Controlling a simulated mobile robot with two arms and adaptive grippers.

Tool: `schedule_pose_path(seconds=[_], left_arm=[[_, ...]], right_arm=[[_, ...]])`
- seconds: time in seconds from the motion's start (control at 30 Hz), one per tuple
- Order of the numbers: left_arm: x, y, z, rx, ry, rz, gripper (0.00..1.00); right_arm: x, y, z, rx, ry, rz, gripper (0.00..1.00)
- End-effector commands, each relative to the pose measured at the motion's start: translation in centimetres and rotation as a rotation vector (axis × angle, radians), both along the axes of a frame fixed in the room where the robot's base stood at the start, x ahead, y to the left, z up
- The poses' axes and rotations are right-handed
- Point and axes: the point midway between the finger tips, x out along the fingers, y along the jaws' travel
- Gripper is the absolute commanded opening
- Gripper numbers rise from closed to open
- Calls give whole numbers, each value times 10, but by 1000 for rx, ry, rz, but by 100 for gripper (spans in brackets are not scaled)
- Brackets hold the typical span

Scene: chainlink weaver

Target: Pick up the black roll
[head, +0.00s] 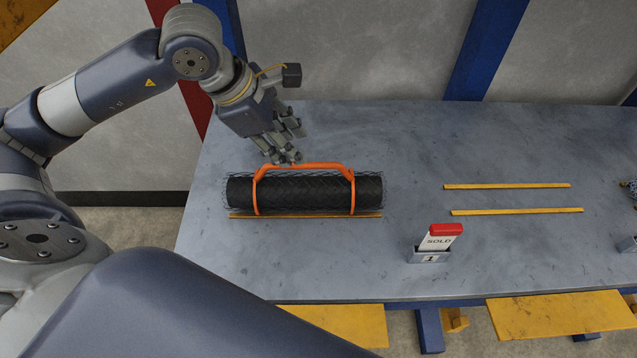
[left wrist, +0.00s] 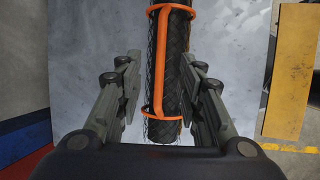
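The black roll (head: 305,195) lies on its side on the grey table, wrapped in wire mesh. An orange carrying frame with a handle (head: 303,166) is fitted around it. My left gripper (head: 286,158) is above the roll's far side, close to the handle. In the left wrist view the fingers of my left gripper (left wrist: 161,62) are spread apart, with the roll (left wrist: 178,75) and the orange handle (left wrist: 161,65) showing between them. I see no grip on either; contact cannot be told. My right gripper is not in view.
The grey table (head: 400,135) has free room behind and right of the roll. Yellow strips (head: 507,186) lie on it at the right. A holder with a red-topped "SOLD" tag (head: 440,240) stands near the front edge. A yellow strip (head: 300,215) runs along the roll's near side.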

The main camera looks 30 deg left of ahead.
Motion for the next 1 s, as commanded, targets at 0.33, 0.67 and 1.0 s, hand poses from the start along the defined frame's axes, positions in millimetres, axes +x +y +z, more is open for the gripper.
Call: schedule_pose_path(seconds=[0.33,0.67,1.0], left_arm=[[13,-10,-37,0,2,0,35],[26,-18,-77,-3,3,-1,35],[29,-19,-85,0,0,0,30]], right_arm=[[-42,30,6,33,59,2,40],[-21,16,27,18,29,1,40],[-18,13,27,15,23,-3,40]])
